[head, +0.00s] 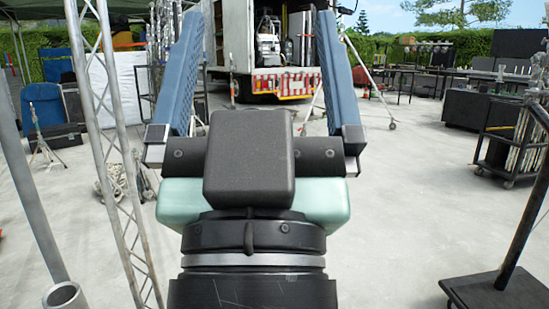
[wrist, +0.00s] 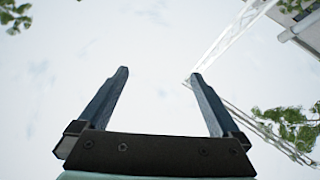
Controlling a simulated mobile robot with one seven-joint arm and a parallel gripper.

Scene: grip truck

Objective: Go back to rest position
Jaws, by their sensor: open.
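My gripper (head: 258,75) fills the middle of the head view, raised in front of the camera. Its two blue fingers stand wide apart with nothing between them. The wrist view also shows my gripper (wrist: 158,75), open and empty, pointing up toward pale sky. My gripper touches nothing in either view.
A truck (head: 285,88) with an open back stands behind my gripper. A metal truss (head: 112,150) rises close on the left. A wheeled cart (head: 500,160) and a dark stand base (head: 497,290) are on the right. The concrete floor (head: 410,210) between is mostly clear.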

